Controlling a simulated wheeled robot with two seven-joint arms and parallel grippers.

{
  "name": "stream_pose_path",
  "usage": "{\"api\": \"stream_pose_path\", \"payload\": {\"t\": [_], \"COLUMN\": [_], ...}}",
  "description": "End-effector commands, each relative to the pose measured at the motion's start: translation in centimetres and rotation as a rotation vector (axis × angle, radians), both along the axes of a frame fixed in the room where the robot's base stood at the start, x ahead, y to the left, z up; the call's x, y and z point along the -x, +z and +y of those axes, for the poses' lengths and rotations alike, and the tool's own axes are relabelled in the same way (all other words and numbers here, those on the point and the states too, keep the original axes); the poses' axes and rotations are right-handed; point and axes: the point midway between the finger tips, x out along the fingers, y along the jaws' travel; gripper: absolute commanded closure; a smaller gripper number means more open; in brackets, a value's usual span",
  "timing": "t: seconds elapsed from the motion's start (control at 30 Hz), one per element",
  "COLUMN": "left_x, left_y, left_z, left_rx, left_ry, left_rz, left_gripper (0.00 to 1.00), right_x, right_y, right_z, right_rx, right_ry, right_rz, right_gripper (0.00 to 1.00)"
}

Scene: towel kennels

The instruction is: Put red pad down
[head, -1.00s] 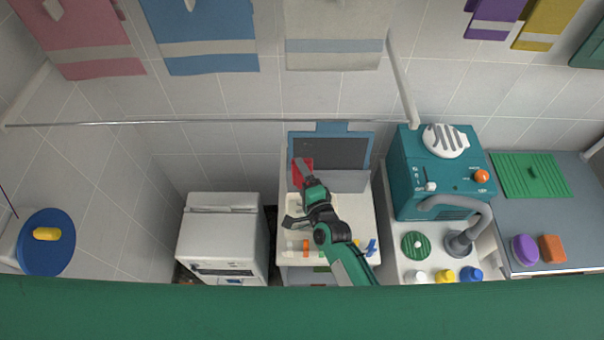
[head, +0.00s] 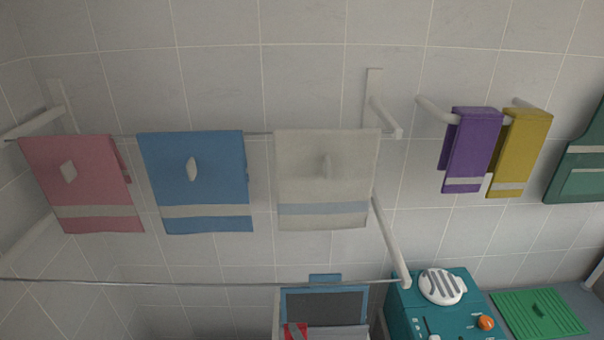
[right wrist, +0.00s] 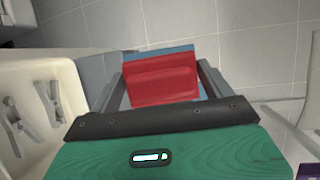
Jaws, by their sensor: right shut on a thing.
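The red pad (right wrist: 162,82) is between the two grey fingers of my right gripper (right wrist: 160,74) in the right wrist view. The gripper is shut on it. In the head view only a bit of the red pad (head: 291,331) shows at the bottom edge, in front of a dark panel with a blue frame (head: 325,291). A blue surface (right wrist: 158,54) shows just behind the pad in the right wrist view. I cannot tell whether the pad touches it. My left gripper is not in view.
Pink (head: 85,185), blue (head: 195,180) and cream (head: 325,175) towels hang on a rail. A teal machine (head: 400,310) stands right of the panel, with a green ridged mat (head: 540,315) beyond. A pale basin (right wrist: 60,90) lies left in the right wrist view.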

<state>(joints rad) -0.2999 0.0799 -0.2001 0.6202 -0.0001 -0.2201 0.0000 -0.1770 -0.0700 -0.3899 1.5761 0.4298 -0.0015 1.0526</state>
Motion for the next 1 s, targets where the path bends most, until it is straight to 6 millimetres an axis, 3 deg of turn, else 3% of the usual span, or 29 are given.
{"api": "stream_pose_path", "payload": {"t": [0.17,0.27,0.73,1.0], "left_x": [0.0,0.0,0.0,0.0], "left_y": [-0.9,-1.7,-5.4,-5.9], "left_z": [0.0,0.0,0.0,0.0], "left_rx": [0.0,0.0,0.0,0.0], "left_ry": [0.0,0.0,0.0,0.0], "left_rz": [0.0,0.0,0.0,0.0], "left_gripper": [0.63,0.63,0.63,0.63], "right_x": [0.4,0.9,5.4,7.0], "right_y": [0.8,1.9,10.1,12.8], "right_z": [-1.8,-4.0,-17.7,-21.1], "right_rx": [-0.003,-0.005,0.01,0.002], "right_ry": [-0.011,-0.031,-0.295,-0.39], "right_rz": [0.0,0.003,0.014,-0.002], "right_gripper": [0.44,0.44,0.44,0.44]}}
